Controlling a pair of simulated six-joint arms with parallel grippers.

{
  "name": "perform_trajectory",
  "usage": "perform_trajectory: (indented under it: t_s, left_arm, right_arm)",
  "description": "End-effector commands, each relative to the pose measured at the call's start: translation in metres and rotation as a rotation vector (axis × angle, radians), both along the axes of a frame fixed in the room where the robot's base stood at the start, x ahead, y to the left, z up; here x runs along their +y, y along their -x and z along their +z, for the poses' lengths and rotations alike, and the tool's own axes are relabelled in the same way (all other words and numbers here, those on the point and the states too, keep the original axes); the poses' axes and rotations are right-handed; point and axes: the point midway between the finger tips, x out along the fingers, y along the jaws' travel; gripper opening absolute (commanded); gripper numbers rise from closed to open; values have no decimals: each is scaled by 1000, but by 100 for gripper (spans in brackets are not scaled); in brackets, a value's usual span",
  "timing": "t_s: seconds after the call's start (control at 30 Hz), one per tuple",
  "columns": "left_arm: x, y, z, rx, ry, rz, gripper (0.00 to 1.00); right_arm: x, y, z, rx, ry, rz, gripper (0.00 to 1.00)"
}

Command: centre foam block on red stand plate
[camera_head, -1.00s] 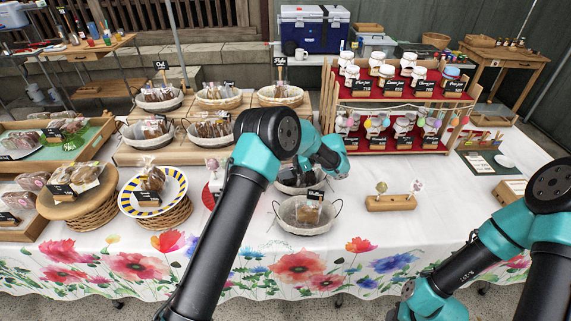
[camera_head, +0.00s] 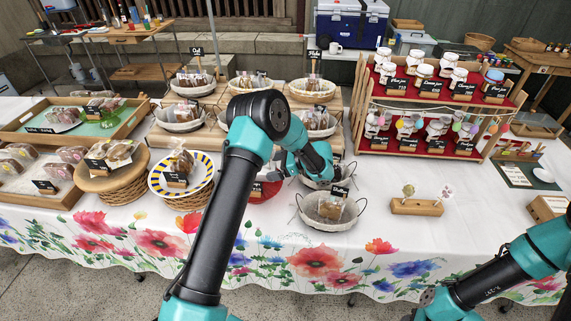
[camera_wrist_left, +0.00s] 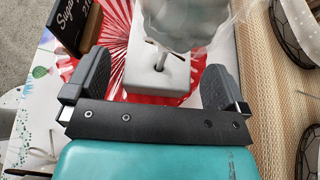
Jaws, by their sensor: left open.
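The white foam block (camera_wrist_left: 143,80) stands on the red stand plate (camera_wrist_left: 115,38), which has white rays, in the left wrist view. A stick rises from the block to a clear-wrapped pop (camera_wrist_left: 190,18), cut off by the top edge. My left gripper (camera_wrist_left: 156,66) is open, its grey fingers on either side of the block with gaps, gripping nothing. The plate's middle is covered, so I cannot tell how centred the block is. In the head view a strip of the red plate (camera_head: 264,192) shows beside my left arm, which hides the block. My right gripper is out of view.
A dark Sugar sign (camera_wrist_left: 68,25) stands near the left finger. Wire baskets (camera_head: 331,211) are right of the plate; a yellow-and-blue plate (camera_head: 154,184) on a basket is to its left. A wooden pop holder (camera_head: 417,207) stands further right, with clear cloth around it.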

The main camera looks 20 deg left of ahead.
Motion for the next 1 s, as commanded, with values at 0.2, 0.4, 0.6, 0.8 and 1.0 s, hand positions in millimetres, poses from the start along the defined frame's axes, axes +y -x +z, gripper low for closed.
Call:
perform_trajectory:
  t_s: [0.2,0.4,0.6,0.8,1.0]
  left_arm:
    - [20,7,-9,0,0,1,100]
    - [24,9,-11,-1,0,0,100]
    - [24,9,-11,-1,0,0,98]
    - [24,8,-10,-1,0,0,79]
    - [24,8,-11,-1,0,0,60]
  right_arm:
    - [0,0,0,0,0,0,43]
    - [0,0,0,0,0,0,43]
    - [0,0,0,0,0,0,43]
    - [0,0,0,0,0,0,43]
    - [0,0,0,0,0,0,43]
